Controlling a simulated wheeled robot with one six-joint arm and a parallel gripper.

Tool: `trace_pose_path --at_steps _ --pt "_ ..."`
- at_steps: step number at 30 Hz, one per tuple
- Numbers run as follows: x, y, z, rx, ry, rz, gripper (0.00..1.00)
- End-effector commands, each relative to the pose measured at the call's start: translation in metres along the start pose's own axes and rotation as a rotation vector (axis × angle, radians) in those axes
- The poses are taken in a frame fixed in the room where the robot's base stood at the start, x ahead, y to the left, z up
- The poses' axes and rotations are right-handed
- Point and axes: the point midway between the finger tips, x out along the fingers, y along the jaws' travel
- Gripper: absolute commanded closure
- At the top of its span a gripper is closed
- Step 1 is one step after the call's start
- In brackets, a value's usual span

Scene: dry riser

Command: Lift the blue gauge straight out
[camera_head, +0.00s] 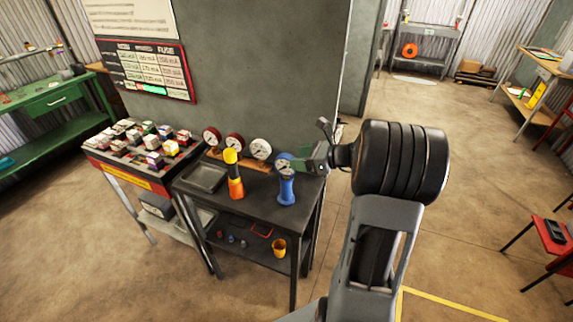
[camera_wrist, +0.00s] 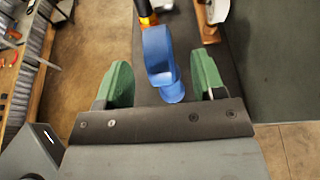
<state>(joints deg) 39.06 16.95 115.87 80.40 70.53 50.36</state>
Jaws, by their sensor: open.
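The blue gauge (camera_head: 284,159) has a pale round face and stands at the top of an upright blue body (camera_head: 286,188) near the right end of the dark table. In the wrist view the blue gauge (camera_wrist: 158,52) shows nearly edge-on between the jaws, with a blue cylindrical part below it. My gripper (camera_head: 306,164) is just right of the gauge, at about its height. Its green jaws are open on both sides of the gauge in the wrist view (camera_wrist: 163,84), with visible gaps. Whether the gauge is seated in the blue body I cannot tell.
Several other gauges (camera_head: 260,149) stand on a wooden rack against the grey wall (camera_head: 270,70). An orange and yellow upright item (camera_head: 235,178) stands left of the blue one. A dark tray (camera_head: 205,177) lies at the table's left. A yellow cup (camera_head: 279,248) is on the lower shelf.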

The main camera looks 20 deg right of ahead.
Motion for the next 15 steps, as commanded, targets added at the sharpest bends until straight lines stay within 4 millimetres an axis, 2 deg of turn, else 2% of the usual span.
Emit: trace_pose_path --at_steps 10,15 --pt "0.039 0.003 0.001 0.001 0.002 0.003 0.37" --pt "0.051 0.003 0.000 -0.001 0.001 0.002 0.37"
